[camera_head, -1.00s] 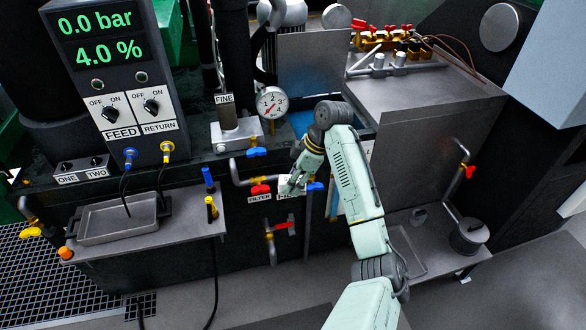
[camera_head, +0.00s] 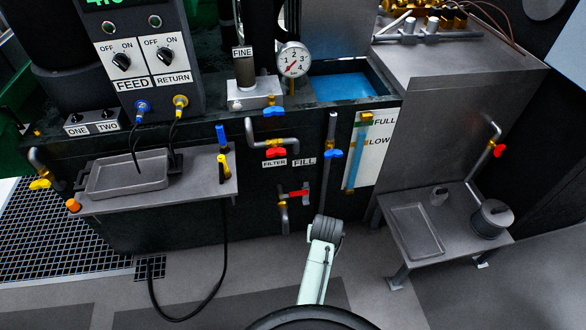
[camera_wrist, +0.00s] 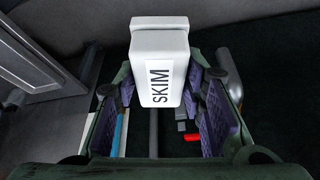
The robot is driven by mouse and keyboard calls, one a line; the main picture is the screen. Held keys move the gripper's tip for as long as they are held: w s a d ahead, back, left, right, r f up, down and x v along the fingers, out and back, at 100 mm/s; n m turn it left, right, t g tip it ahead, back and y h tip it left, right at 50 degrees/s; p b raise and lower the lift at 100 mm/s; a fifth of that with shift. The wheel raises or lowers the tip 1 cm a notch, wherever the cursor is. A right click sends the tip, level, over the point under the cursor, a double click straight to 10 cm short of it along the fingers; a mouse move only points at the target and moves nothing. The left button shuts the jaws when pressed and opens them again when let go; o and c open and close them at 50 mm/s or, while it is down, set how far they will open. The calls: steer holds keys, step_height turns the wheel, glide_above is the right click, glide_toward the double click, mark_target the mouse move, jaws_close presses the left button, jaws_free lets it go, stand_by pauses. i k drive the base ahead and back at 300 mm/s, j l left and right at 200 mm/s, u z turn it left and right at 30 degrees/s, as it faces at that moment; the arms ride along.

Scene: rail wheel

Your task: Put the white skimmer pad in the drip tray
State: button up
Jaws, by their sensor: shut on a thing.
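The white skimmer pad (camera_wrist: 160,65), a block marked SKIM, is in the wrist view. My gripper (camera_wrist: 163,92) is shut on it, with a finger on each side. The gripper and pad do not show in the head view, where only part of my arm is seen at the bottom. A shallow grey tray (camera_head: 416,208) lies on the low bench at the right. A deeper grey tray (camera_head: 97,187) with a black cable in it sits on the left shelf. No label shows which is the drip tray.
A lidded round pot (camera_head: 491,220) and a small grey item (camera_head: 439,196) stand beside the right tray. A pipe with a red handle (camera_head: 499,151) is above them. The open tank (camera_head: 345,87) holds blue liquid. Valves with red and blue handles project from its front.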

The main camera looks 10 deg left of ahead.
mark_target(142, 175)
steer(key=i+l, duration=0.1)
steer(key=l, duration=0.2)
steer(key=i+l, duration=0.1)
steer(key=l, duration=0.25)
steer(key=l+u, duration=0.15)
steer(key=u, duration=0.35)
steer(key=l+u, duration=0.2)
steer(key=u, duration=0.25)
steer(key=i, duration=0.05)
